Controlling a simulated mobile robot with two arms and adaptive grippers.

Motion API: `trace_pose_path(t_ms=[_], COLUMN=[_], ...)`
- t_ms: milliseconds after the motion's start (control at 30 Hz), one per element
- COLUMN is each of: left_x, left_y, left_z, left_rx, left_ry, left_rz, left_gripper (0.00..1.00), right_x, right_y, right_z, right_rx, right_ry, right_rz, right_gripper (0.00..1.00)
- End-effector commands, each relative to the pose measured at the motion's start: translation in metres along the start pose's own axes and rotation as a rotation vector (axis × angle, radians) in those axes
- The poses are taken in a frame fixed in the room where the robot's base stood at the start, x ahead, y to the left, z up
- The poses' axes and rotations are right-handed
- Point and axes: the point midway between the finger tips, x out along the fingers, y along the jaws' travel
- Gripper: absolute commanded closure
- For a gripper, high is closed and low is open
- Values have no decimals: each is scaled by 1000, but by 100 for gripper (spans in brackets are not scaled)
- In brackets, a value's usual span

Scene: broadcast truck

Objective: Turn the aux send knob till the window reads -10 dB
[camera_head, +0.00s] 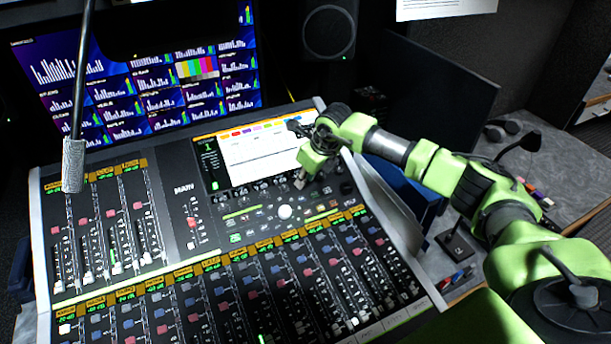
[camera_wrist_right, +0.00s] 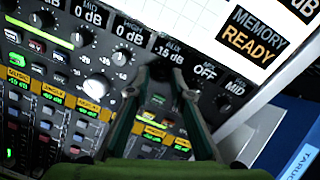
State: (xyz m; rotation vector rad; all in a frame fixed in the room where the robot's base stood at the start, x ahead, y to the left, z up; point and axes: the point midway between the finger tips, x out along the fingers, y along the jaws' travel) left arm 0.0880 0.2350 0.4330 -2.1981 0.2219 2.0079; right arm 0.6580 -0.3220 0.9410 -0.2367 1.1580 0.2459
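The aux window (camera_wrist_right: 168,48) on the mixing console reads about -15 dB in the right wrist view, in small tilted digits. My right gripper (camera_wrist_right: 160,74) reaches to the knob row just below this window. Its two dark green fingers stand a little apart, with tips on either side of the spot under the aux window. The aux send knob there is dark and mostly hidden between the tips, so contact is unclear. In the head view my right gripper (camera_head: 300,178) is at the console, below the lit screen's right part. My left gripper is not in view.
Neighbouring knobs sit close by, one to the left (camera_wrist_right: 120,58) and one to the right (camera_wrist_right: 193,97). The console screen (camera_head: 265,150) rises behind.

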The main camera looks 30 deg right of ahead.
Motion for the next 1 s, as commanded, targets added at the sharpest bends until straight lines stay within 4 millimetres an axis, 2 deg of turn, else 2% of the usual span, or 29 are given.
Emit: trace_pose_path(t_ms=[333,400,433,767,1000], left_x=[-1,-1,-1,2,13], left_y=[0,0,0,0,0], left_z=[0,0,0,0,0], left_rx=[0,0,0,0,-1], left_ry=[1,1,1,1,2], left_rz=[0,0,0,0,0], left_gripper=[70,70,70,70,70], right_x=[4,4,4,5,6], right_y=[0,0,0,0,0], right_z=[0,0,0,-1,-2], right_rx=[0,0,0,26,144], right_ry=[1,1,1,-2,-14], right_rz=[0,0,0,0,-1], right_gripper=[79,97,100,100,100])
